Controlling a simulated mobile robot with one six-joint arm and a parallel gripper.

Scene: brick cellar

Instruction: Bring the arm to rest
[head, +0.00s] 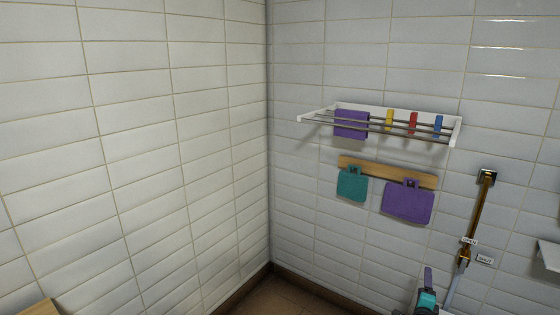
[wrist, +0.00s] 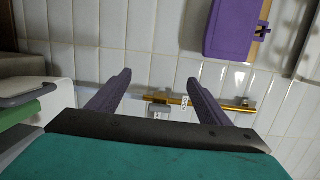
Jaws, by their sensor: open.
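My gripper (wrist: 156,73) is open in the wrist view, its two dark purple fingers spread apart with nothing between them. White tiled wall shows beyond the fingers. In the head view my gripper (head: 428,272) shows small at the bottom right, raised in front of the tiled wall, left of the brass pipe (head: 475,218). The rest of my arm is mostly cut off by the lower edge of the picture.
A wall rack (head: 452,135) carries a purple cloth (head: 351,124) and yellow, red and blue clips. Below, a wooden rail (head: 375,171) holds a teal piece (head: 352,184) and a purple piece (head: 408,203). A white ledge (head: 549,254) is at the right edge. The left wall is bare.

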